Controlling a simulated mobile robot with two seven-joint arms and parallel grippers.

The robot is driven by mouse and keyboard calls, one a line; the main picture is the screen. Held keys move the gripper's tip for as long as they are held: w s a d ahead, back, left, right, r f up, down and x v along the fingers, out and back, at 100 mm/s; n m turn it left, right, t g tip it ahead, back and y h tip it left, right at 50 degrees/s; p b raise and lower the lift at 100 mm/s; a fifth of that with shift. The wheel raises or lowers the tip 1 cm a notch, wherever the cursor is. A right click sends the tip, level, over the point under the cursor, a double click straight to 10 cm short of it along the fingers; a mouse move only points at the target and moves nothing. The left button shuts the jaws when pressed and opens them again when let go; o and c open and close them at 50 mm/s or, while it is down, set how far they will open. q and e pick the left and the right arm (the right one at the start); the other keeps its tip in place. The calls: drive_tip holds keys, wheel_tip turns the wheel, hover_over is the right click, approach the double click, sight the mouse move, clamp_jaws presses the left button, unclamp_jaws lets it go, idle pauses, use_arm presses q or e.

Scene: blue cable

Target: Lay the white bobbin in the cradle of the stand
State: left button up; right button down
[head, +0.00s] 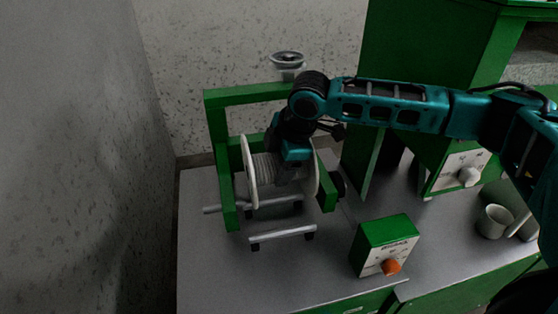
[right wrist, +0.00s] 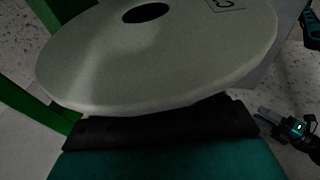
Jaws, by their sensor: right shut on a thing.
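The white bobbin (head: 251,172) has two round white flanges with a pale grey winding between them. My right gripper (head: 290,172) reaches down from above and is shut on it between the flanges. In the right wrist view a flange of the white bobbin (right wrist: 160,60), with a dark centre hole, lies close in front of the black jaw. The green stand (head: 216,130) has an upright frame; the bobbin hangs or sits between its sides, axle roughly level. I cannot tell whether it touches the cradle, which is partly hidden. My left gripper is not in the head view.
A grey bar (head: 283,235) on short dark feet lies in front of the stand. A green control box (head: 384,243) with an orange knob stands at front right. A grey cup (head: 494,221) is farther right. Large green machinery (head: 410,50) fills the back right; a wall closes the left.

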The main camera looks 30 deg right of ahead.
wheel_tip(320, 180, down, 8)
drive_tip(key=b, duration=0.2)
drive_tip(key=shift+f, duration=0.15)
idle(1.2)
idle(0.4)
drive_tip(key=shift+p, duration=0.5)
drive_tip(key=shift+f, duration=0.55)
idle(0.6)
